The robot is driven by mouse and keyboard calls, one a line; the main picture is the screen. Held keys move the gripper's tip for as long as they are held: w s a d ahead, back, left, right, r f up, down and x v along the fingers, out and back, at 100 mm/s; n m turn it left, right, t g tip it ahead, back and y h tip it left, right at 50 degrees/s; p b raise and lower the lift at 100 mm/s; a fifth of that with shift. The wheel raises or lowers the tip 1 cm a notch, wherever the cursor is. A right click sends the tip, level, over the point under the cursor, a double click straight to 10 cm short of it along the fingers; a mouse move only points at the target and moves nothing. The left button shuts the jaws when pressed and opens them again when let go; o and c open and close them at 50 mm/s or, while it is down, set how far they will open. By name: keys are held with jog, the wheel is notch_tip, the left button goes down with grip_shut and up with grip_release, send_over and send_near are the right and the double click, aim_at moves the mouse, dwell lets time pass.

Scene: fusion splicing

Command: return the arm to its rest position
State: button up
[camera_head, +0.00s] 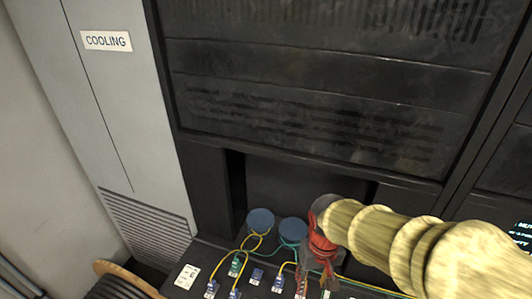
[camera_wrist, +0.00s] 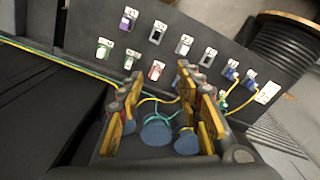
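My arm reaches in from the lower right of the head view, a tan ribbed sleeve ending in a red wrist. My gripper (camera_head: 314,284) hangs over the right part of a dark panel with small labelled connectors. In the wrist view, the two yellow-padded fingers of my gripper (camera_wrist: 158,88) stand well apart, with nothing clamped between them. The same blue discs (camera_head: 260,219) show left of my gripper in the head view. The fingertips are partly hidden there.
A black rack (camera_head: 310,120) rises behind the panel, beside a grey cabinet marked COOLING (camera_head: 107,41). A cable spool (camera_head: 120,283) stands at lower left. Several labelled connectors (camera_wrist: 158,32) sit on the panel. A yellow-green cable (camera_wrist: 60,58) runs along its edge.

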jog(key=s+d+r+m+t+b, duration=0.1)
jog(key=s+d+r+t+b, duration=0.3)
jog(key=s+d+b, duration=0.3)
jog(key=shift+s+r+t+b, duration=0.3)
jog(key=shift+t+b, duration=0.3)
jog(key=shift+b, duration=0.55)
